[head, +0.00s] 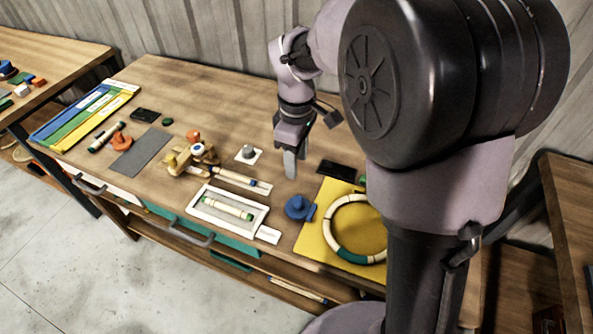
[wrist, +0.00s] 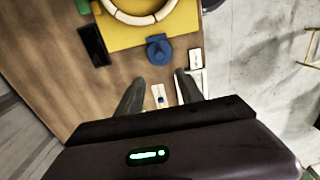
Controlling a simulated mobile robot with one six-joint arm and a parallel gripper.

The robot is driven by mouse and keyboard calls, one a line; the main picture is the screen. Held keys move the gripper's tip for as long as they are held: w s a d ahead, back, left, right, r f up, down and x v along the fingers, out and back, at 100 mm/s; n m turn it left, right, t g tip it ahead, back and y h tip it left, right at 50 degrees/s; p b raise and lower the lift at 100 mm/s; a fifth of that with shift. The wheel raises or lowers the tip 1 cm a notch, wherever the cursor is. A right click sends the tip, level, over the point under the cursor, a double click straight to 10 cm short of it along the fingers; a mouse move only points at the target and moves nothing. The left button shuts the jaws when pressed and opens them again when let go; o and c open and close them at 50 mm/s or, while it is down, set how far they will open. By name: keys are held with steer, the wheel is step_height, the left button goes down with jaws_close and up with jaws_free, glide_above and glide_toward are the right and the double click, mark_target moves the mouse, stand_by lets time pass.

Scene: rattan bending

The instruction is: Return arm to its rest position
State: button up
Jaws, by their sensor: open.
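My gripper (head: 291,160) hangs above the wooden workbench (head: 165,80), fingers pointing down. In the wrist view its two fingers (wrist: 160,88) stand apart with nothing between them, so it is open and empty. A blue clamp-like piece (head: 299,208) stands to the right of and nearer than the gripper in the head view, and ahead of the fingers in the wrist view (wrist: 159,50). A cream ring with a dark green section (head: 341,255) lies on a yellow board (head: 310,240). My upper arm hides part of the bench's right side.
A white tray (head: 203,215) holds a cream rod with green ends. A wooden fixture (head: 190,157), a grey mat (head: 141,152) and coloured strips (head: 65,130) lie to the left. A dark flat block (head: 338,171) lies right of the gripper. A grey wall stands behind.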

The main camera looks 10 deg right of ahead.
step_height(320, 180, up, 2)
steer(key=shift+r, duration=0.1)
stand_by(0.4)
